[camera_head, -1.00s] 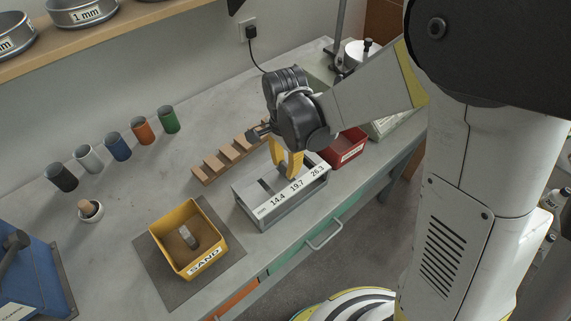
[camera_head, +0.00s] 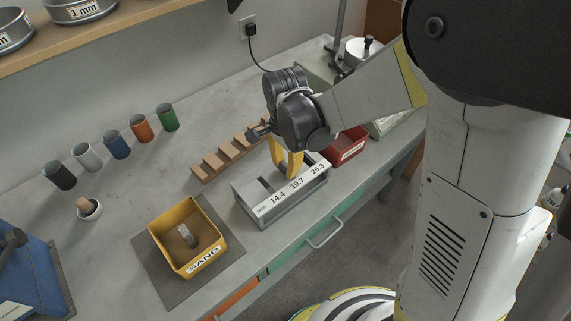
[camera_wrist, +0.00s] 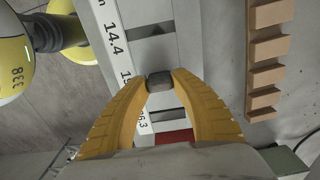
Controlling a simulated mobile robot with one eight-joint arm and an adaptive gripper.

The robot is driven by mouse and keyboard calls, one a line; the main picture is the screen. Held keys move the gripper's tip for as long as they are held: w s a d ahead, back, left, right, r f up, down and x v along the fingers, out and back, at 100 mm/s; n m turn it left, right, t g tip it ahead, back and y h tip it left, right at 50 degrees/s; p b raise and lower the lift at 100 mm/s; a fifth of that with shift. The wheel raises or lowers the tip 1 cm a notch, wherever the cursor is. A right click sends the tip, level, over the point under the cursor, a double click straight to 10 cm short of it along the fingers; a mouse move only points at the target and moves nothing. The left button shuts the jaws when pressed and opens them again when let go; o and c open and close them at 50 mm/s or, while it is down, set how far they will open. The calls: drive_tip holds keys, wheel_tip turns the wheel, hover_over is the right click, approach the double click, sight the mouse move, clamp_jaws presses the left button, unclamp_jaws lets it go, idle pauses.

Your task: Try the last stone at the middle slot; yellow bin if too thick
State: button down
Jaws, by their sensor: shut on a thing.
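My gripper (camera_wrist: 160,78) has its yellow fingers closed on a small dark grey stone (camera_wrist: 159,83). In the head view my gripper (camera_head: 287,176) is over the grey slot gauge (camera_head: 268,222), which is labelled 14.4, 19.7 and 26.3. In the wrist view the stone is at the middle slot, between the slots by 14.4 and 26.3. Whether it has entered the slot I cannot tell; the fingers hide it in the head view. The yellow bin (camera_head: 161,243), labelled SAND, stands front left of the gauge with one grey stone (camera_head: 187,235) inside.
A red bin (camera_head: 352,146) stands right behind the gauge, with a pale bin (camera_head: 389,124) beyond. A stepped wooden rack (camera_head: 222,161) lies behind the gauge. Several coloured cups (camera_head: 118,146) and a small bowl (camera_head: 91,213) are at left. The bench between is clear.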

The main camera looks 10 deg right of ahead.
sight(285, 164)
idle(0.3)
drive_tip(key=c, duration=1)
unclamp_jaws()
wheel_tip(285, 164, up, 12)
drive_tip(key=s+d+r+n+t, duration=0.1)
drive_tip(key=s+d+n+t, duration=0.1)
drive_tip(key=s+d+n, duration=0.1)
drive_tip(key=s+d+r+n+t, duration=0.2)
drive_tip(key=s+d+n, duration=0.2)
drive_tip(key=d, duration=0.2)
drive_tip(key=s+d+r+n+t, duration=0.1)
drive_tip(key=s+d+n+t, duration=0.2)
drive_tip(key=d+n, duration=0.1)
drive_tip(key=shift+s+d+r, duration=0.15)
drive_tip(key=shift+s+d, duration=0.1)
drive_tip(key=shift+s, duration=0.15)
